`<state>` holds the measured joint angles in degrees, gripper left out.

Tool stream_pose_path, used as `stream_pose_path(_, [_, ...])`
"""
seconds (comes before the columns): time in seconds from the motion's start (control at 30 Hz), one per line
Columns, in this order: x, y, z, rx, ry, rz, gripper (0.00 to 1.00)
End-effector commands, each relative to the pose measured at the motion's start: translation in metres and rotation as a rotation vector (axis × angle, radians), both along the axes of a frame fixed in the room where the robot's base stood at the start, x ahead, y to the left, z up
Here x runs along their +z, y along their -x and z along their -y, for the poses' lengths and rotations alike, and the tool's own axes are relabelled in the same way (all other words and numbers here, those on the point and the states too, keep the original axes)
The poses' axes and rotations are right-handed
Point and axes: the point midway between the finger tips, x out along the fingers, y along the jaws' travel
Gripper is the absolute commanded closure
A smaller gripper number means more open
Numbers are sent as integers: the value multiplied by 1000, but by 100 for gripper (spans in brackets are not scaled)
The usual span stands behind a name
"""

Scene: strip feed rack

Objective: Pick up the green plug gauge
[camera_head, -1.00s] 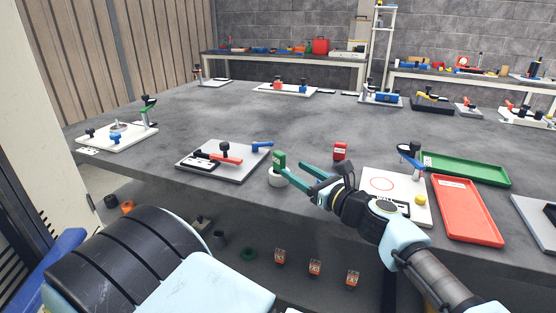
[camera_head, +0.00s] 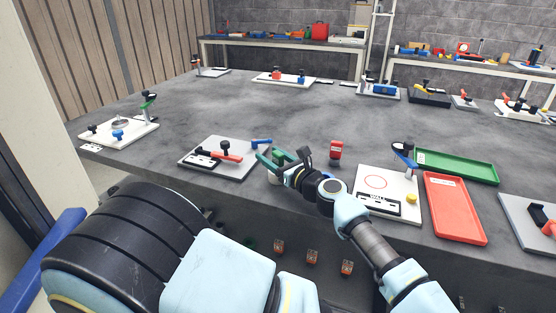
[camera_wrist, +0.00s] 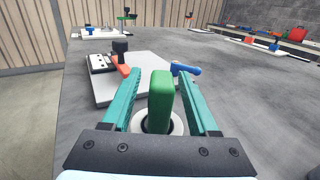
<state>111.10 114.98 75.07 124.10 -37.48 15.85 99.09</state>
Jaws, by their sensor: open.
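The green plug gauge (camera_wrist: 161,100) stands upright in a white ring-shaped holder (camera_wrist: 147,125) in the wrist view. In the head view the green plug gauge (camera_head: 277,157) shows only in part, behind my gripper. My gripper (camera_head: 269,158) is open, its two teal fingers reaching forward over the table. In the wrist view my gripper (camera_wrist: 162,90) has one finger on each side of the green gauge, with a gap visible on both sides. The gauge's lower end is hidden inside the holder.
A grey plate (camera_head: 218,157) with a red-handled clamp and a blue handle lies just left of the gauge. A red block (camera_head: 336,151) stands to the right. A white board (camera_head: 388,207), a green tray (camera_head: 457,166) and a red tray (camera_head: 454,208) lie farther right.

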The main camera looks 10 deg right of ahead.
Motion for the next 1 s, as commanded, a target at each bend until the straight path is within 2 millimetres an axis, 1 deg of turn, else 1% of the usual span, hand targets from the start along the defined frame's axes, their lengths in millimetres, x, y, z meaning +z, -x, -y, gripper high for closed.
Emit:
stream_pose_path(0.2, [-1,-1,-1,0,0,0,40])
stream_pose_path(0.23, [-1,-1,-1,0,0,0,42])
stream_pose_path(0.73, [0,-1,0,0,1,1,98])
stream_pose_path(0.77, [0,-1,0,0,1,1,100])
stream_pose_path(1.0, [0,-1,0,0,1,1,100])
